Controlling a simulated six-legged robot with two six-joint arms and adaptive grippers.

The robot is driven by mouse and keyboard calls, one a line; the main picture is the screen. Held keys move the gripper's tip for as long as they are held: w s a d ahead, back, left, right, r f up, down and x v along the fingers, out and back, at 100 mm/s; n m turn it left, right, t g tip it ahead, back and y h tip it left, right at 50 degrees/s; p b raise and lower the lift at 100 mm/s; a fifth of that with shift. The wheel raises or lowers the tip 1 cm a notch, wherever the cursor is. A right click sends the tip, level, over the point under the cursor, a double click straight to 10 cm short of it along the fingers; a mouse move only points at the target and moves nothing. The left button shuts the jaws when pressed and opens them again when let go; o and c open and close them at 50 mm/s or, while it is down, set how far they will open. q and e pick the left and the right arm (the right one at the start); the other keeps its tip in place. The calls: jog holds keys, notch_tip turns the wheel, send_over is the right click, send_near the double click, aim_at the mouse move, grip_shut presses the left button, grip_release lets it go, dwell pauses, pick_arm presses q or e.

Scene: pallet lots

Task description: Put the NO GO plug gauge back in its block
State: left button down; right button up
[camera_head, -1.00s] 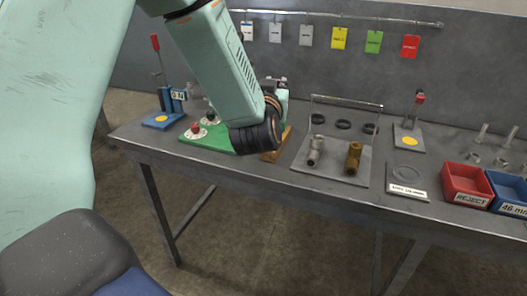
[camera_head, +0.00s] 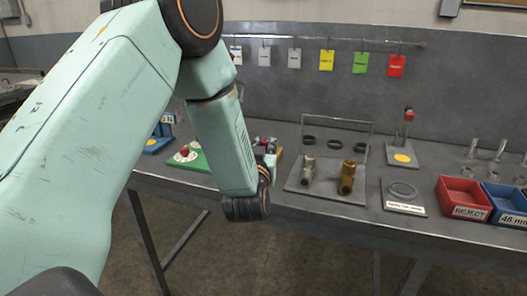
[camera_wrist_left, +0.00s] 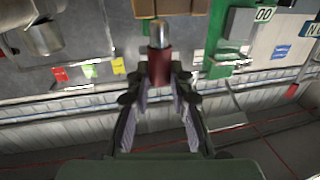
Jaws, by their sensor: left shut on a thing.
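My left gripper (camera_wrist_left: 159,82) is shut on the NO GO plug gauge (camera_wrist_left: 159,66), gripping its red handle. The gauge's silver metal end points away from the fingers, toward a wooden block (camera_wrist_left: 170,7) at the top edge of the left wrist view. Whether the metal end touches the block, I cannot tell. In the head view the gripper (camera_head: 266,146) is small and mostly hidden behind my left forearm and wrist. A sliver of the brown block (camera_head: 279,157) shows beside it on the bench. My right gripper is not in view.
A green board (camera_head: 198,162) with a red knob lies left of my wrist. A grey tray (camera_head: 325,193) with a silver and a brass cylinder and black rings is to the right. Farther right are a ring on a plate, a red REJECT bin (camera_head: 463,197) and a blue bin (camera_head: 505,203).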

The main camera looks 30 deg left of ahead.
pick_arm(q)
jog(key=shift+a+f, duration=0.2)
jog(key=shift+f, duration=0.05)
jog(key=shift+r, duration=0.1)
jog(key=shift+s+d, duration=0.1)
jog(key=shift+d, duration=0.05)
jog(key=shift+f, duration=0.45)
jog(key=c, duration=1.6)
grip_release()
jog(key=shift+f, duration=0.1)
jog(key=shift+c, duration=0.2)
jog(key=o, duration=0.5)
jog(key=shift+r, duration=0.2)
jog(key=shift+c, duration=0.2)
jog(key=shift+f, duration=0.1)
